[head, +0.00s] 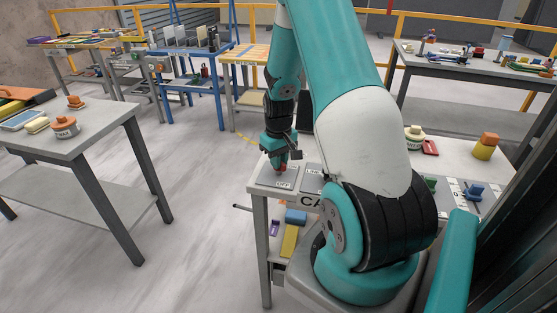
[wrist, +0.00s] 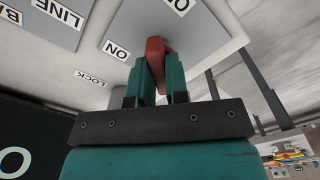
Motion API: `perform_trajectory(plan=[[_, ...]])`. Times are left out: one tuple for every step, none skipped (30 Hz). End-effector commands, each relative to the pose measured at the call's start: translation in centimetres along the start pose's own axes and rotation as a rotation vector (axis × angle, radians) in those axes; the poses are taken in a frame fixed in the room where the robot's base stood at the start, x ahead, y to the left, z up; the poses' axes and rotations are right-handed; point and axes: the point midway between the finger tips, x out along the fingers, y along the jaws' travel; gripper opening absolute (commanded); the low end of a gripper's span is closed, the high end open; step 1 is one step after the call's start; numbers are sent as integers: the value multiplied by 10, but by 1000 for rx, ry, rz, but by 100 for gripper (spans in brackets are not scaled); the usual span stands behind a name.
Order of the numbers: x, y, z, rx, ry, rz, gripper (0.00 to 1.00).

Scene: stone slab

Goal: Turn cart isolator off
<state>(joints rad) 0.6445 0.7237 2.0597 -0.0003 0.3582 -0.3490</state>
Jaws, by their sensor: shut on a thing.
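A red switch handle (wrist: 154,46) stands on a grey plate (wrist: 205,40) in the wrist view. The plate has an ON label (wrist: 117,50) on its left and another label, cut off by the top edge, starting with O. A LOCK label (wrist: 90,78) is just below the plate. My gripper (wrist: 156,76) is shut on the red handle, with one teal finger on each side. In the head view my gripper (head: 281,158) points down at the plate (head: 270,178) on the near left corner of the white bench; a little red shows under it. The fingers hide part of the handle.
A second plate marked LINE (head: 312,178) is close on the right, partly behind my arm. Farther right are a green part (head: 430,184) and a blue part (head: 473,191). A grey table (head: 75,140) stands at left. The floor between is clear.

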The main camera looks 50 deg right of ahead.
Motion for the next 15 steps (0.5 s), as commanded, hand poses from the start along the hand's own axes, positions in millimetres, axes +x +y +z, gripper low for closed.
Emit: perform_trajectory(plan=[[0,0,0,-41,0,1,0],[0,0,0,-69,0,1,0],[0,0,0,-108,0,1,0],[0,0,0,-136,0,1,0],[0,0,0,-164,0,1,0],[0,0,0,-202,0,1,0],[0,0,0,-230,0,1,0],[0,0,0,-258,0,1,0],[0,0,0,-295,0,1,0],[0,0,0,-321,0,1,0],[0,0,0,-347,-1,1,0],[0,0,0,-381,-1,1,0],[0,0,0,-406,-1,1,0],[0,0,0,-430,-1,1,0],[0,0,0,-461,-1,1,0]])
